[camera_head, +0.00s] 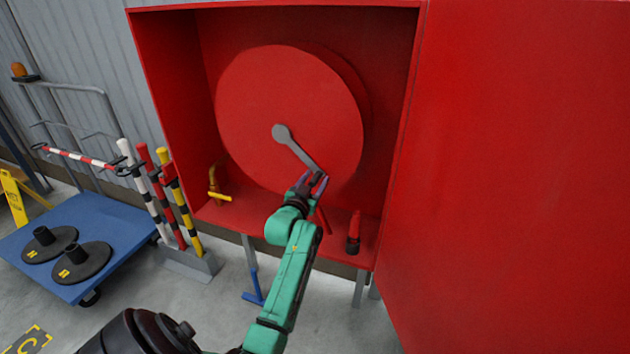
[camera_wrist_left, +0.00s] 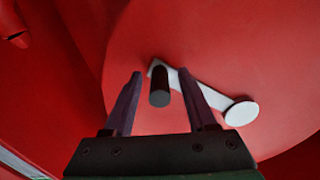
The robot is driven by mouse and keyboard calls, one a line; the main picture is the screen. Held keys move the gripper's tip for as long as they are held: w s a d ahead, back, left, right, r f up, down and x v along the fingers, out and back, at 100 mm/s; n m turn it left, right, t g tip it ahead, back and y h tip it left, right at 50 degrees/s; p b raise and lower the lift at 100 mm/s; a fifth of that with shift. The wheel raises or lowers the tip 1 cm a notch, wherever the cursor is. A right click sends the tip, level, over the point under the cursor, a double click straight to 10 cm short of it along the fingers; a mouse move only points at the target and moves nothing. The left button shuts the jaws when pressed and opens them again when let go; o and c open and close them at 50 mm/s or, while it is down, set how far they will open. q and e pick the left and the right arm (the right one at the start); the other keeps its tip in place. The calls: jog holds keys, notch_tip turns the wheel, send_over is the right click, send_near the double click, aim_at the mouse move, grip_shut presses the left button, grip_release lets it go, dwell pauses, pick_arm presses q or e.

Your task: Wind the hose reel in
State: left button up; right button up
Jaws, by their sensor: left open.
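The hose reel (camera_head: 275,100) is a large red disc inside an open red cabinet. Its grey crank arm (camera_head: 300,153) runs from the hub down to the right. My left gripper (camera_head: 312,181) is at the crank's outer end in the head view, and hides the handle there. In the left wrist view my left gripper (camera_wrist_left: 157,100) is open, and the dark cylindrical handle (camera_wrist_left: 159,87) shows between its fingers, apart from both. The crank arm also shows in that view (camera_wrist_left: 205,92), with its round hub at the right. My right gripper is not in view.
The cabinet door (camera_head: 520,150) stands open on the right. A red nozzle (camera_head: 354,232) stands on the cabinet floor, and a brass valve with a yellow lever (camera_head: 219,196) is at the left. Striped posts (camera_head: 180,205) and a blue trolley (camera_head: 110,222) stand left of the cabinet.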

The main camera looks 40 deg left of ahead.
pick_arm(q)
grip_shut()
dwell(1.4)
